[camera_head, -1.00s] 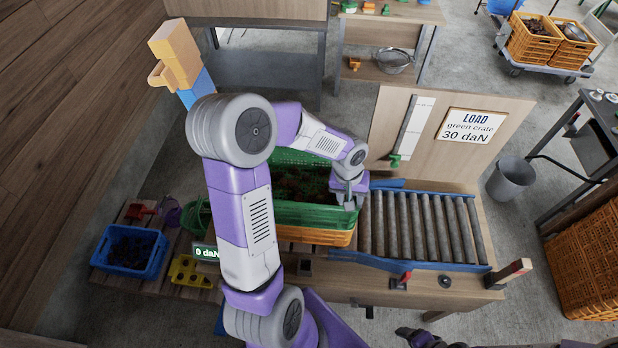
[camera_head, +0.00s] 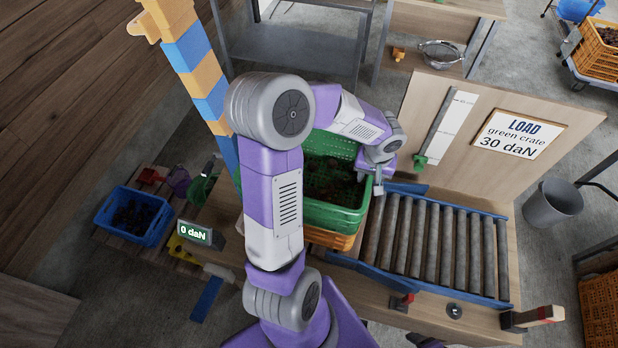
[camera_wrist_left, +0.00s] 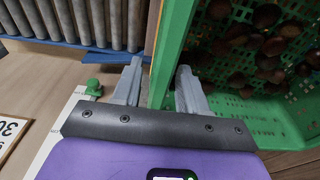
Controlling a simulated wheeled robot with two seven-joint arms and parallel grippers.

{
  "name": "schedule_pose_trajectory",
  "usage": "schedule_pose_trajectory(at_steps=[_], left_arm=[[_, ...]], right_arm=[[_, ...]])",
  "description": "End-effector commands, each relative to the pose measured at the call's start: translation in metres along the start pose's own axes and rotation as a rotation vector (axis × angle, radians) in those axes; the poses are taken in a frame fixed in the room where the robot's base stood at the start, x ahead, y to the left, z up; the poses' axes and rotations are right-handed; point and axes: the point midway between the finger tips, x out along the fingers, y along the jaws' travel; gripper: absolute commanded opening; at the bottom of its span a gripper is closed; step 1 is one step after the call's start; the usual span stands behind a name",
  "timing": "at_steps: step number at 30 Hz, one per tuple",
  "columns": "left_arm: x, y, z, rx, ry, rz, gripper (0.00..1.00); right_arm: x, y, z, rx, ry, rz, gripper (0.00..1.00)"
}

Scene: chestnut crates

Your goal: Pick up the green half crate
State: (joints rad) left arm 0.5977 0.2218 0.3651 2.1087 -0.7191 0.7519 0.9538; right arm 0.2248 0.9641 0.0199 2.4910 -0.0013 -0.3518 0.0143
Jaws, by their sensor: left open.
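The green half crate (camera_head: 325,213) holds dark brown chestnuts and sits on an orange crate (camera_head: 330,238) at the left end of the roller conveyor. My left gripper (camera_head: 379,184) is at the green crate's right end wall. In the left wrist view, my left gripper (camera_wrist_left: 160,72) is open, with the green crate's wall (camera_wrist_left: 172,50) between its fingers. One finger is on the inner side, the other outside. I cannot tell if either touches. My forearm hides the crate's left part in the head view. My right gripper is not seen.
The roller conveyor (camera_head: 435,240) with blue rails lies right of the crates. A board with a sign (camera_head: 518,134) stands behind it. A tower of orange and blue blocks (camera_head: 195,65) rises behind my arm. A blue crate (camera_head: 133,216) and a display reading 0 daN (camera_head: 196,234) are left.

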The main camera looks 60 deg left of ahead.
Motion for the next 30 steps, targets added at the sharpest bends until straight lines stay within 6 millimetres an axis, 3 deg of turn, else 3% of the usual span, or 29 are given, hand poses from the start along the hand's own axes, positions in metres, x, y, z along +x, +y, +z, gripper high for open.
schedule_pose_trajectory(at_steps=[4,13,21,30], left_arm=[[0.021,0.001,0.001,0.001,-0.002,0.000,0.43],[0.024,0.001,0.000,0.000,0.000,0.001,0.43],[0.024,0.001,0.000,0.001,0.000,0.001,0.01],[0.024,0.001,0.000,0.001,0.000,0.001,0.00]], right_arm=[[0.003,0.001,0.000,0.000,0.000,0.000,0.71],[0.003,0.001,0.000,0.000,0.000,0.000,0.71],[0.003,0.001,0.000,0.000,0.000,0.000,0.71],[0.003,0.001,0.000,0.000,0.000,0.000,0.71]])
